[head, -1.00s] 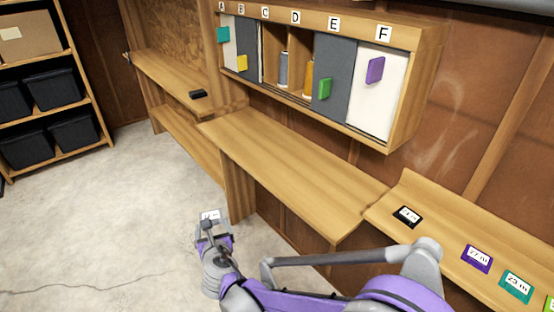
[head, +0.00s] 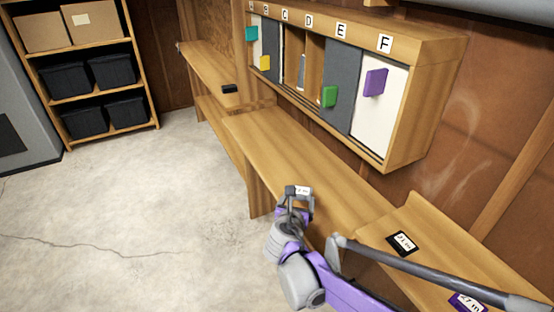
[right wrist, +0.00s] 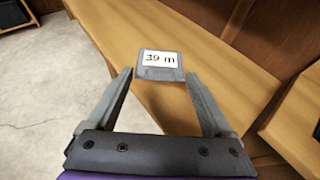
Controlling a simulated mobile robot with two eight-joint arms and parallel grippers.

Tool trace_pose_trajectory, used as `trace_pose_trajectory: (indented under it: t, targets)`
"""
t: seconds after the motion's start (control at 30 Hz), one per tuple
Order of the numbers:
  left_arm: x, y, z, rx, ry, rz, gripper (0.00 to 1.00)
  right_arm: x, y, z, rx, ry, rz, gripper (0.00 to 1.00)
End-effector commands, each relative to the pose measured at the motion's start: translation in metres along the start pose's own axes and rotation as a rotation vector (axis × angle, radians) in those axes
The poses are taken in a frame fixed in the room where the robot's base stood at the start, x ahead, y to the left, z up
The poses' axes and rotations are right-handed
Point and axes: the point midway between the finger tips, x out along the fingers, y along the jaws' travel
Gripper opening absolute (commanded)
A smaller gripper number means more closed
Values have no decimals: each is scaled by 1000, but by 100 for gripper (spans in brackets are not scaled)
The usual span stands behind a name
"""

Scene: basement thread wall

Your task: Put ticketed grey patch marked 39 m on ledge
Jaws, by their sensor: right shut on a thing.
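My right gripper (head: 297,196) is shut on the grey patch (right wrist: 160,73), whose white ticket reads 39 m in the right wrist view. The patch also shows small at the gripper's tips in the head view (head: 303,191). Gripper and patch appear in front of the middle wooden ledge (head: 290,150), near its front edge in the picture; the height above it is hard to tell. My left gripper is not in view.
A cabinet lettered up to F (head: 384,43) hangs above the middle ledge, with yellow, green (head: 329,96) and purple (head: 375,82) handles. A right-hand ledge (head: 440,237) bears black (head: 403,243) and purple (head: 466,302) ticketed patches. A far ledge holds a black piece (head: 229,88).

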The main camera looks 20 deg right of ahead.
Motion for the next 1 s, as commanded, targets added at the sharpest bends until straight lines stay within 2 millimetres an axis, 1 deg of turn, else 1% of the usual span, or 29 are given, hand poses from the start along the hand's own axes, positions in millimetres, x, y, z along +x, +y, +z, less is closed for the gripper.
trace_pose_trajectory:
  t: [0.03,0.1,0.17,0.23,0.27,0.3,0.4,0.57,0.7,0.8,1.0]
  targets:
    - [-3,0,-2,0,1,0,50,-1,-13,10,14,-2,-33,35]
    - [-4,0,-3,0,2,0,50,-1,-24,15,28,-4,-63,35]
    - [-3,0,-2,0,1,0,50,2,-28,12,34,-5,-77,35]
    - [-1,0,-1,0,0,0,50,7,-30,1,36,-5,-83,35]
    - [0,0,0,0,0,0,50,9,-30,-4,36,-5,-83,0]
    - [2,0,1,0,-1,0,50,12,-30,-12,35,-5,-82,0]
    - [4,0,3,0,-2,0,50,18,-30,-26,35,-5,-81,0]
    - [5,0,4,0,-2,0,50,23,-29,-40,35,-5,-81,0]
    - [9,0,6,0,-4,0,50,32,-29,-60,35,-5,-80,0]
    - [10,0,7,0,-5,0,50,36,-29,-70,35,-5,-80,0]
    - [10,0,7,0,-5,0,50,37,-29,-73,35,-5,-80,0]
